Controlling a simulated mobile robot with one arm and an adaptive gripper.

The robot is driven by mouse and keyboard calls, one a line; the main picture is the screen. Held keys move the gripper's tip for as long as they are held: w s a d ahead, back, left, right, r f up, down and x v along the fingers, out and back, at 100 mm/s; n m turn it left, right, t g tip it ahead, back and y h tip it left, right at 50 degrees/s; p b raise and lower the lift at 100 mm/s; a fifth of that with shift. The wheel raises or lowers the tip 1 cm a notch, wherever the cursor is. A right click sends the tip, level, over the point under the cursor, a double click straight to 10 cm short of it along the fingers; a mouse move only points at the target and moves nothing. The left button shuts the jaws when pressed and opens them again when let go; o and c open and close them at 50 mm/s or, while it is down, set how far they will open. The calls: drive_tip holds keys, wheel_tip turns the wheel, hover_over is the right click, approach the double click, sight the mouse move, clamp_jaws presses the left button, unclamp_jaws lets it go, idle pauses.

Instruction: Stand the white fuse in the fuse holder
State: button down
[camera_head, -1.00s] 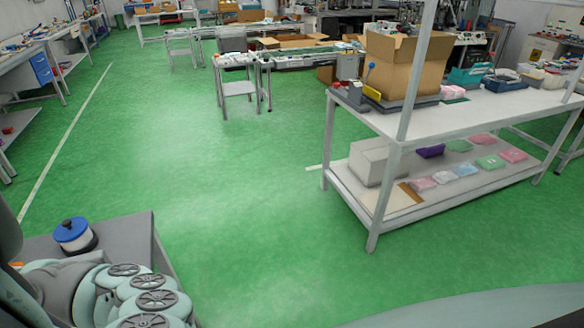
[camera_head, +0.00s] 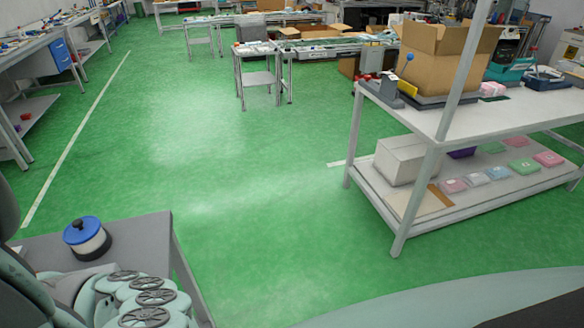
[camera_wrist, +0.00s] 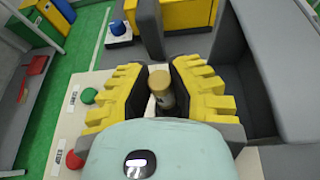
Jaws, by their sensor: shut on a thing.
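My gripper (camera_wrist: 160,92), with ribbed yellow pads, is shut on a small upright cylinder in the wrist view. This is the fuse (camera_wrist: 161,84), with a brass-coloured cap on top and a paler body below. Its lower end is hidden by my wrist housing. I cannot make out a fuse holder for certain in either view. My gripper's fingers do not show in the head view; only pale green parts of my arm show at the lower left.
In the wrist view, a pale panel (camera_wrist: 88,122) carries green and red knobs. A grey open-topped bin (camera_wrist: 244,84) stands at the right. In the head view, a blue-lidded pot (camera_head: 87,239) sits on a grey table (camera_head: 146,240). Green floor (camera_head: 250,190) lies clear beyond.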

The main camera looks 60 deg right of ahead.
drive_tip(key=shift+d+f+b, duration=0.1)
drive_tip(key=shift+f+b, duration=0.45)
drive_tip(key=shift+f, duration=0.6)
drive_tip(key=shift+b, duration=0.35)
idle(0.6)
drive_tip(key=shift+f+b, duration=0.65)
drive_tip(key=shift+b, duration=0.05)
drive_tip(key=c, duration=1.2)
unclamp_jaws()
drive_tip(key=shift+c, duration=0.2)
drive_tip(key=shift+r, duration=0.1)
